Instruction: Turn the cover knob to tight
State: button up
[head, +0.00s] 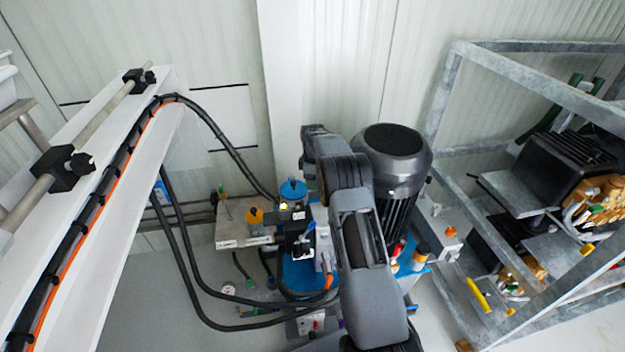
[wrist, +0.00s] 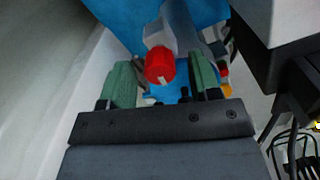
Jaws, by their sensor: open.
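A red knob (wrist: 159,66) with a pale mark on its lower face shows in the wrist view, mounted on a grey-white block in front of a blue surface. My gripper (wrist: 161,62) has two green fingers, spread apart, one on each side of the knob in the picture. Gaps show between the knob and both fingers, and nothing is held. I cannot tell how deep the knob lies between the fingertips. In the head view my arm covers the gripper and part of the pump. Which knob there is the red one is unclear.
A dark grey motor (head: 392,160) stands right of my arm. Black hoses (head: 190,285) loop on the left beside a white beam (head: 75,250). A metal frame (head: 445,110) with equipment stands at right. A dark-sided box (wrist: 270,50) is close right of the gripper in the wrist view.

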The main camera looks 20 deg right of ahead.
jog(key=shift+c, duration=0.3)
jog(key=c, duration=0.9)
jog(key=shift+o, duration=0.2)
jog(key=m+p, duration=0.2)
jog(key=m, duration=0.1)
jog(key=shift+r, duration=0.15)
jog(key=m+p, duration=0.1)
jog(key=m, duration=0.3)
jog(key=shift+m+p, duration=0.3)
jog(key=shift+p, duration=0.1)
jog(key=m, duration=0.4)
jog(key=shift+d+m+p, duration=0.1)
jog(key=shift+m+p, duration=0.2)
jog(key=shift+p, duration=0.1)
jog(key=shift+m, duration=2.1)
jog(key=shift+w, duration=0.1)
